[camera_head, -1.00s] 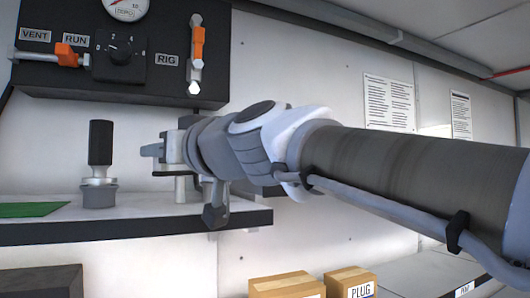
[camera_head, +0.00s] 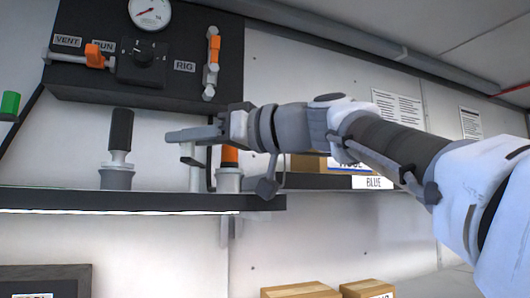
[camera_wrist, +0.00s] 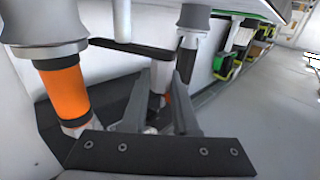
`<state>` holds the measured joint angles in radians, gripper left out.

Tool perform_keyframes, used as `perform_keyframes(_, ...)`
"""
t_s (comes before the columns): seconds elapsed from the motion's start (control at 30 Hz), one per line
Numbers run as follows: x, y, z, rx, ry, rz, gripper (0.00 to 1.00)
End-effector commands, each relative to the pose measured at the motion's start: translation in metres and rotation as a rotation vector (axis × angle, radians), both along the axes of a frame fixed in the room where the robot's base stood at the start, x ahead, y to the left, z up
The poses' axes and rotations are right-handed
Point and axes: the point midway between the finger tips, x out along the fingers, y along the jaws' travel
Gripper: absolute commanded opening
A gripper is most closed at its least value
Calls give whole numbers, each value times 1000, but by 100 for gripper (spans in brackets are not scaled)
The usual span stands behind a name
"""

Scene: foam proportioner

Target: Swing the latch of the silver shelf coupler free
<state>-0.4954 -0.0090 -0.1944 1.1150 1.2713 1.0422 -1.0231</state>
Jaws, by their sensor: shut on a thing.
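A black-handled fitting with a silver collar (camera_head: 117,158) stands upright on the shelf, left of my gripper; the wrist view shows it inverted (camera_wrist: 193,22). An orange-banded fitting on a silver base (camera_head: 229,180) stands to the right, partly behind my gripper; it is large at left in the wrist view (camera_wrist: 62,92). Between them is a pale post (camera_head: 190,172) with a dark latch bar (camera_wrist: 130,47) across it in the wrist view. My gripper (camera_head: 172,136) is above the post, its fingers (camera_wrist: 163,75) shut at the bar's end. Their exact contact is hidden.
A black panel (camera_head: 150,90) with a gauge, knob and orange levers hangs above. The dark shelf edge (camera_head: 120,200) runs under the fittings. Boxes (camera_head: 310,162) stand behind my arm, and cartons (camera_head: 300,291) stand below. A green object (camera_head: 10,102) is at far left.

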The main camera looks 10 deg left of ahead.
Motion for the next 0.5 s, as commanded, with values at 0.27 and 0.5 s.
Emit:
perform_keyframes(0.27,1,-4,0,-1,-3,74,0)
perform_keyframes(0.5,1,-4,0,0,-2,76,0)
